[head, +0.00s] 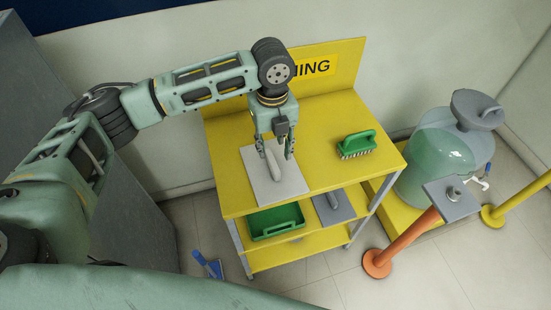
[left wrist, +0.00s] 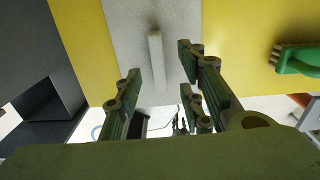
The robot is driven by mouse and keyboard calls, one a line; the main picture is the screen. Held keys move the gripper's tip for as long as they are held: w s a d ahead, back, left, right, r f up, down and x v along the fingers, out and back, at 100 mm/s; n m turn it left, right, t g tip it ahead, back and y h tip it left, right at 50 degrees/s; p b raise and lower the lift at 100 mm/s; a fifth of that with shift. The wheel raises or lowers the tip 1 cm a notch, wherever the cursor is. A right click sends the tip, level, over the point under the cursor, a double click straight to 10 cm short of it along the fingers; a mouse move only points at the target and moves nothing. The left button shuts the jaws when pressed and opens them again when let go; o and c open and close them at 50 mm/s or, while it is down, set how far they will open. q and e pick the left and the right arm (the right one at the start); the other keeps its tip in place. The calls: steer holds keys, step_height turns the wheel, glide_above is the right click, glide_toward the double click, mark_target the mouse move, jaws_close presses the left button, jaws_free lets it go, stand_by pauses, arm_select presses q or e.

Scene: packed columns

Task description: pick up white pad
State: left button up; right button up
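The white pad (head: 290,188) is a flat, pale square plate with a raised bar handle (head: 274,164), lying on the top of the yellow cart. In the left wrist view the pad (left wrist: 127,32) is at the top, with its handle (left wrist: 157,60) running lengthwise. My left gripper (head: 277,156) points down over the pad, its fingers apart around the handle's far end in the head view. In the left wrist view the spread fingers (left wrist: 160,85) show no grip on the handle. The fingers hide part of the pad. My right gripper is not in view.
A green brush (head: 358,143) stands to the right on the yellow cart (head: 325,107). A green tray (head: 275,222) and a grey pad (head: 333,208) are on the shelf below. A green-tinted tank (head: 432,160) and an orange post (head: 405,235) stand to the right.

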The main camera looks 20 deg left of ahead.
mark_target(272, 161)
arm_select(q)
steer(key=shift+s+f, duration=0.2)
steer(key=shift+f, duration=0.3)
step_height(272, 161, down, 5)
steer(key=shift+f+p, duration=0.15)
steer(key=shift+p, duration=0.3)
steer(key=shift+c, duration=0.2)
jaws_close()
